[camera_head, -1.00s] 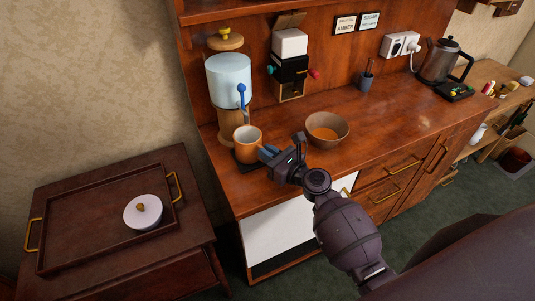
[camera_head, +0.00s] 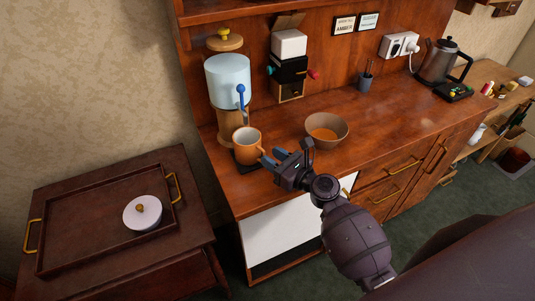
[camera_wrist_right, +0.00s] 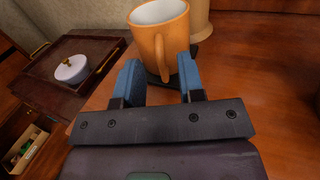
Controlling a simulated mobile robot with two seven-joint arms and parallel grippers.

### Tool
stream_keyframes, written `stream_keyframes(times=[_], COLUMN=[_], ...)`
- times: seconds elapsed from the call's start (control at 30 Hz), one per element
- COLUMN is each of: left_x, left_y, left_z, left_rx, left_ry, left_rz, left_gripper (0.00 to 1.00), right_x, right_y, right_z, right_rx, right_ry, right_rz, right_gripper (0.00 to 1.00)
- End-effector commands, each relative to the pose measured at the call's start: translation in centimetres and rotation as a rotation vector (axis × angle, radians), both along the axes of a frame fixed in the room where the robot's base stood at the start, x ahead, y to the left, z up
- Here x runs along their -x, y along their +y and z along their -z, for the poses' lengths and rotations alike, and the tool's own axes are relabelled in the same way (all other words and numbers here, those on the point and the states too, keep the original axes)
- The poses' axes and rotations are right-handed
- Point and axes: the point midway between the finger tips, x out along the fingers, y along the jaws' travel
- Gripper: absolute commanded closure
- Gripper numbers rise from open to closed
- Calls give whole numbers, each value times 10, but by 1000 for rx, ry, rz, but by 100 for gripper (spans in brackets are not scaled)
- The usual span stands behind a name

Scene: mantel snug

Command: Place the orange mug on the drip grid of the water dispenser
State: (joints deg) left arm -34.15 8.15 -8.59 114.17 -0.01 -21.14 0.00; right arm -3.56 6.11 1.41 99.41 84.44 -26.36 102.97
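The orange mug (camera_head: 247,143) stands upright on the dark drip grid (camera_head: 240,160) at the foot of the water dispenser (camera_head: 229,78), below its blue tap lever. Much of the grid is hidden under the mug. My right gripper (camera_head: 274,159) is just to the right of and in front of the mug. In the right wrist view, its blue fingers (camera_wrist_right: 162,82) are spread apart, with the orange mug (camera_wrist_right: 160,38) beyond them and its handle facing the gap. The fingers do not appear to grip the handle. My left gripper is not in view.
A brown bowl (camera_head: 327,130) with orange contents stands right of the gripper. A tray (camera_head: 85,240) with a white lidded pot (camera_head: 142,213) is on the lower left cabinet. The counter's middle right is clear.

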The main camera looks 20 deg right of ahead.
Motion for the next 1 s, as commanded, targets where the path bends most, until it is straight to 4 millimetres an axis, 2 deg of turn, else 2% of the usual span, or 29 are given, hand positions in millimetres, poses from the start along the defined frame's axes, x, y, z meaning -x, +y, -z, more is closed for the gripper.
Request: stream_keyframes(times=[0.1, 0.3, 0.5, 0.67, 0.77, 0.83, 1.0], left_x=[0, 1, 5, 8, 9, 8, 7], left_y=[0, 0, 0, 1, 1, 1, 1], left_z=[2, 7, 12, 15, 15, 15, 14], left_rx=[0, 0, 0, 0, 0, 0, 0], left_ry=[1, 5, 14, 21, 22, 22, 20], left_rz=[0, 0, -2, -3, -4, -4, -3], left_gripper=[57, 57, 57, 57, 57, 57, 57], right_x=[24, 58, 79, 88, 94, 101, 126], right_y=[-11, -26, -36, -39, -38, -37, -36], right_z=[1, 1, 0, 1, 11, 24, 62], right_rx=[1, 2, 1, 27, 155, 325, 902], right_ry=[2, 1, 1, -3, -15, -33, -103], right_rz=[0, 0, -1, 0, 3, 2, -48], right_gripper=[64, 64, 64, 64, 64, 64, 64])
